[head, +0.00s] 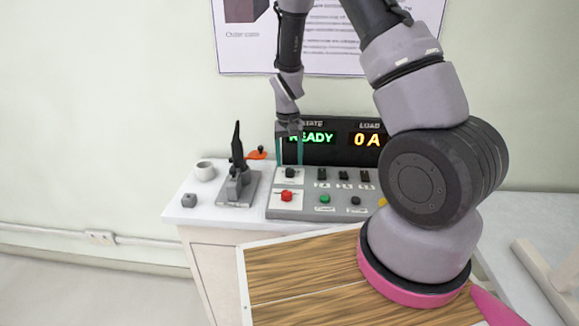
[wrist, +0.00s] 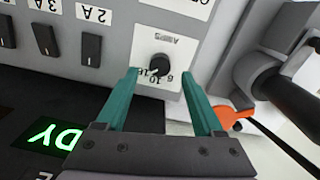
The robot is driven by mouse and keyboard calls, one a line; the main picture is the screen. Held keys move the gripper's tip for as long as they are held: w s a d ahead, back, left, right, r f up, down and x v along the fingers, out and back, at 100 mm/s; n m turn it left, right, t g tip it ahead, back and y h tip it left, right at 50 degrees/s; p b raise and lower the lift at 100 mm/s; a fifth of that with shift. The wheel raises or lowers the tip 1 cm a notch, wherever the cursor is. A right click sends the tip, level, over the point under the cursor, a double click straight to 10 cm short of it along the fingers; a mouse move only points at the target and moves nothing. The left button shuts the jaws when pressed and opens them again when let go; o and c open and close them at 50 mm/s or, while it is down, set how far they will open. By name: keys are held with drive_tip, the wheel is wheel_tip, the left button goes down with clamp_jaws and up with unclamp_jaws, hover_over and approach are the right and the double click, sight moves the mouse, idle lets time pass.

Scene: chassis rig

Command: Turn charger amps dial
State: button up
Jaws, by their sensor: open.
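The charger amps dial (wrist: 160,66) is a black round knob on a white plate marked AMPS, with numbers around its rim, in the wrist view. In the head view the dial (head: 290,173) sits at the upper left of the grey control panel (head: 318,212). My gripper (wrist: 166,78) has two teal fingers, spread apart and empty, one on each side of the dial in the picture. In the head view my gripper (head: 290,158) points down at the dial from above. I cannot tell whether the fingers touch the plate.
The display (head: 335,141) behind the panel reads READY and 0 A. A red button (head: 286,196), a green button (head: 325,198) and black switches (head: 343,175) share the panel.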

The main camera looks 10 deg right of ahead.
wheel_tip(320, 180, up, 7)
drive_tip(key=shift+r, duration=0.2)
drive_tip(key=shift+a+r, duration=0.1)
wheel_tip(320, 180, up, 11)
drive_tip(key=t+y, duration=0.1)
hover_over(289, 170)
drive_tip(key=s+d, duration=0.2)
drive_tip(key=s+d+r+m+t+y, duration=0.1)
drive_tip(key=s+d+r+t, duration=0.1)
drive_tip(key=s+r, duration=0.55)
drive_tip(key=s+d+r+m+t, duration=0.1)
drive_tip(key=s+r+t, duration=0.3)
drive_tip(key=s+r, duration=0.7)
drive_tip(key=shift+s+d+r, duration=0.3)
drive_tip(key=shift+s+d, duration=0.25)
drive_tip(key=shift+s, duration=0.4)
